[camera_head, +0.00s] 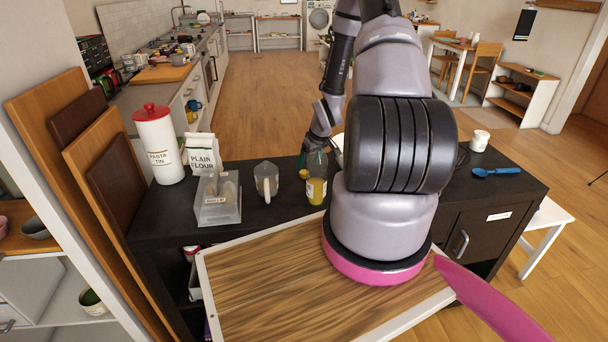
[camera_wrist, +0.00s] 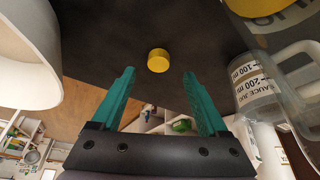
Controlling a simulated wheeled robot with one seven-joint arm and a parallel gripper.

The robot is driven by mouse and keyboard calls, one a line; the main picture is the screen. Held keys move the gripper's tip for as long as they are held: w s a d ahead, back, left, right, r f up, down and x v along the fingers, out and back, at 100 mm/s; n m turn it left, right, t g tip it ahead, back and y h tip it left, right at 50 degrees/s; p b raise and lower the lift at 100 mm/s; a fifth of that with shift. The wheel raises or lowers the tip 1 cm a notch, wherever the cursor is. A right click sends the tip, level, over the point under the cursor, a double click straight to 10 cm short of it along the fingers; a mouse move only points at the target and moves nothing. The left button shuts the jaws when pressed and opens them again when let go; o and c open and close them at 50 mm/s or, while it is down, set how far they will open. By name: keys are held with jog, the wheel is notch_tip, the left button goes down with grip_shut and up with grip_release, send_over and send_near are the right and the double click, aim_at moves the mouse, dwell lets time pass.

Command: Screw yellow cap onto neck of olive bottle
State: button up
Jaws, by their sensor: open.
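The yellow cap (camera_head: 304,174) lies on the dark counter, left of and close beside the olive bottle (camera_head: 316,190). The bottle stands upright with a pale label. In the wrist view, the cap (camera_wrist: 158,60) lies on the dark surface, between and beyond the fingertips. My gripper (camera_wrist: 160,82) is open and empty, with its teal fingers spread on both sides of the cap's line. It does not touch the cap. In the head view, my arm comes down just behind the bottle, and my fingers are hard to make out.
A clear jug (camera_head: 266,183) stands left of the bottle; it shows at the right in the wrist view (camera_wrist: 262,97). A clear box (camera_head: 218,204), flour bag (camera_head: 203,155) and pasta tin (camera_head: 158,145) stand farther left. A blue spoon (camera_head: 497,172) and white jar (camera_head: 479,140) are at right.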

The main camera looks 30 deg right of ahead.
aim_at(304, 172)
jog(key=x, duration=0.5)
jog(key=shift+w, duration=0.1)
grip_shut()
